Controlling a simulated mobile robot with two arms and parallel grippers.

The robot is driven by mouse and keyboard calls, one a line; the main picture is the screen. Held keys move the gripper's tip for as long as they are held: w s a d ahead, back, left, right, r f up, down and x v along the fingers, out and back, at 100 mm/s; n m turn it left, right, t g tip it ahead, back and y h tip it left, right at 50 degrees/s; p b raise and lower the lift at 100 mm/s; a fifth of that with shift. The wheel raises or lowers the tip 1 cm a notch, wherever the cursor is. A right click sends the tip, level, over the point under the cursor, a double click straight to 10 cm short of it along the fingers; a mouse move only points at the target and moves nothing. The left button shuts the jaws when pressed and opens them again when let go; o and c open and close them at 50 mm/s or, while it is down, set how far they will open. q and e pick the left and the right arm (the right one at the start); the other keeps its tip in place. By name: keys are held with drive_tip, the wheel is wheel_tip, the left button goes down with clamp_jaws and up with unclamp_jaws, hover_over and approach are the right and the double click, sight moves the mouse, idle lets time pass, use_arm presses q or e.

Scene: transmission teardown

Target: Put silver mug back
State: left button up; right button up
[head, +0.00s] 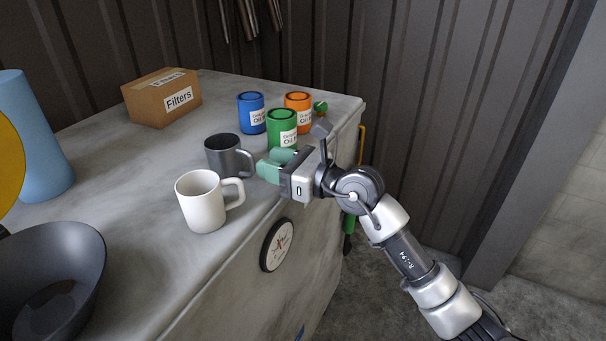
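The silver mug (224,157), dark grey and metallic, stands upright on the worn grey bench top, with its handle pointing right. My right gripper (271,163) comes in from the right, with its green fingertips just right of the mug's handle. The two fingers look spread apart, with nothing clearly held between them. Whether a fingertip touches the handle I cannot tell. My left gripper is not in view.
A white mug (202,204) stands close in front of the silver mug. Green (282,131), blue (251,116) and orange (299,112) oil cans stand behind the gripper. A Filters box (161,98) is at the back left, a dark bowl (48,281) at front left. The bench's left middle is clear.

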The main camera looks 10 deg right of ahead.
drive_tip(key=b+v, duration=0.2)
drive_tip(key=v, duration=0.6)
drive_tip(key=shift+f, duration=0.15)
